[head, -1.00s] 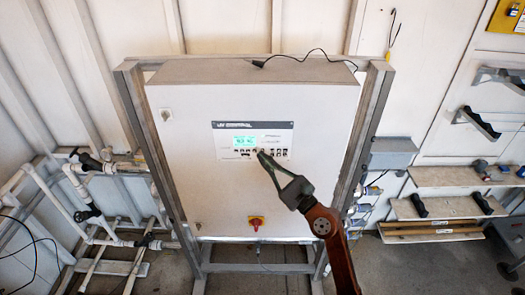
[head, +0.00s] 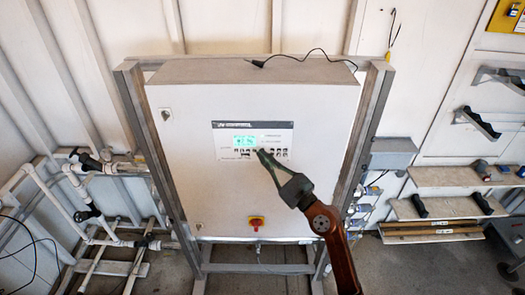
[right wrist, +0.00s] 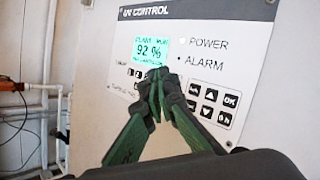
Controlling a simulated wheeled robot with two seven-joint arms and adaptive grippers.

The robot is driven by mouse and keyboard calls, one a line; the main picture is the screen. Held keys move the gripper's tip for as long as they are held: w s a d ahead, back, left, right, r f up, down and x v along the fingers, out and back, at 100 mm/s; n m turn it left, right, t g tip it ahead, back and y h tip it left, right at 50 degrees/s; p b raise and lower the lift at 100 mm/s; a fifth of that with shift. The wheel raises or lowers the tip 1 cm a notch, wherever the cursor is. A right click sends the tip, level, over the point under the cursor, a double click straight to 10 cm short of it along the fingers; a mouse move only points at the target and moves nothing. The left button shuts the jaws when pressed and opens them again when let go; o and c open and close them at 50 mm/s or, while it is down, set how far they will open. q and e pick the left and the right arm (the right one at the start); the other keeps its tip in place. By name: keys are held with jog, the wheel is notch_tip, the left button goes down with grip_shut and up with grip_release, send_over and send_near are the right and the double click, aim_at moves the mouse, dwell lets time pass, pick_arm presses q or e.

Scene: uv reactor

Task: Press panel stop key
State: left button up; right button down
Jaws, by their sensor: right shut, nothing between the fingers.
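The UV control panel (head: 226,141) is a pale plate with a dark top strip on the front of a white cabinet. Its lit green display (head: 244,141) reads 92 % in the right wrist view (right wrist: 151,49). Rows of small keys sit below and right of the display; some keys (right wrist: 210,94) show clearly in the right wrist view. My right gripper (head: 261,153) is shut and empty, its tips at the key row below the display. It hides several keys there. I cannot tell whether the tips touch a key. The stop key cannot be made out. My left gripper is not in view.
The white cabinet (head: 200,195) stands in a grey metal frame (head: 375,110). White pipes (head: 45,185) run at left, shelves (head: 450,177) at right. A black cable lies on top.

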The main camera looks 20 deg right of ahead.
jog(key=shift+w, duration=0.25)
dwell(0.4)
jog(key=shift+s+a, duration=0.1)
jog(key=shift+s, duration=0.55)
jog(key=s+p, duration=0.1)
jog(key=s, duration=0.1)
jog(key=s+a+p, duration=0.1)
jog(key=s, duration=0.1)
jog(key=shift+s+a, duration=0.2)
jog(key=shift+s, duration=0.2)
dwell(0.6)
